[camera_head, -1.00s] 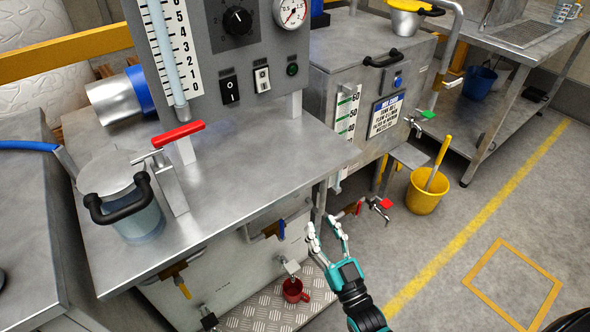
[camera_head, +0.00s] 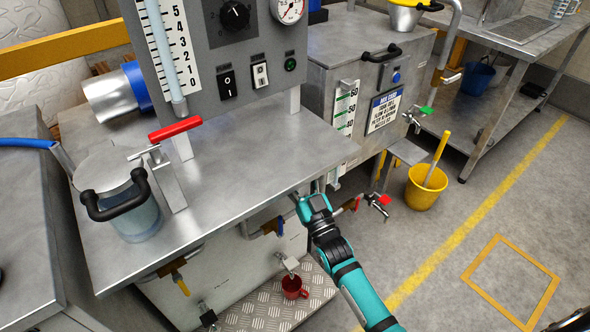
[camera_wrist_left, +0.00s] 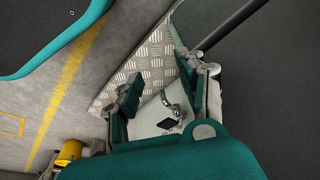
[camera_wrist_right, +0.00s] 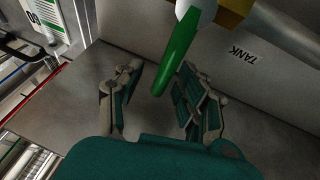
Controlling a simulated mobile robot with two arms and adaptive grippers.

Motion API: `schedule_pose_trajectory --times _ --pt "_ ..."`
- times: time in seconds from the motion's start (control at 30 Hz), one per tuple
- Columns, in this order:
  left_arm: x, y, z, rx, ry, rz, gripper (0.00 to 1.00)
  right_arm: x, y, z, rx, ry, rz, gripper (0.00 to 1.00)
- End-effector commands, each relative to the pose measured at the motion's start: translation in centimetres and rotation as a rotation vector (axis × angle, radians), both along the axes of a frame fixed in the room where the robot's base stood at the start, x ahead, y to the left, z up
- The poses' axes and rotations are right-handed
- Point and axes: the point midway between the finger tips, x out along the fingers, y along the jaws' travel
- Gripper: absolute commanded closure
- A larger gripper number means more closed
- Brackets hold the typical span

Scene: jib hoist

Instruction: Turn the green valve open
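A green valve lever (camera_wrist_right: 178,52) shows in the right wrist view, on a brass fitting (camera_wrist_right: 238,12) by a grey wall marked TANK. In the head view I cannot make out this lever; the bench edge may hide it. My right gripper (camera_wrist_right: 160,100) is open, one finger on each side of the lever's tip in the picture; no contact is visible. In the head view this gripper (camera_head: 298,200) is at the bench's front edge, its fingertips partly hidden. My left gripper (camera_wrist_left: 163,92) is open and empty in its wrist view, and outside the head view.
A red-handled valve (camera_head: 174,129) stands on the bench (camera_head: 250,150). A green-handled tap (camera_head: 426,110) is on the tank at right. A red mug (camera_head: 293,287) stands on the tread plate (camera_head: 262,308).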

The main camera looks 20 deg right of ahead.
Motion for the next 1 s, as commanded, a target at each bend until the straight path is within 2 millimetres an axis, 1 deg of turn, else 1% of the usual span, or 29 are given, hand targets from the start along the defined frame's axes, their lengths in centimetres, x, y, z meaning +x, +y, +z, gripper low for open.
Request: schedule_pose_trajectory --times 0.1,0.13,0.4,0.87,1.0 --pt "0.00 0.03 0.02 0.000 0.000 0.000 0.60 -0.01 0.01 0.01 0.000 0.000 0.000 0.62" --pt "0.00 0.03 0.02 0.000 0.000 0.000 0.60 -0.01 0.01 0.01 0.000 0.000 0.000 0.64" --pt "-0.14 0.09 -0.17 0.002 0.005 0.001 0.60 -0.04 -0.01 0.02 0.000 -0.001 0.000 1.00" --pt "-0.21 0.14 -0.30 0.002 0.007 0.000 0.60 -0.03 -0.04 0.01 0.001 -0.001 0.000 1.00" --pt "-0.05 0.12 -0.21 0.001 0.003 0.000 0.60 0.25 -0.36 0.01 0.013 0.004 -0.001 1.00"
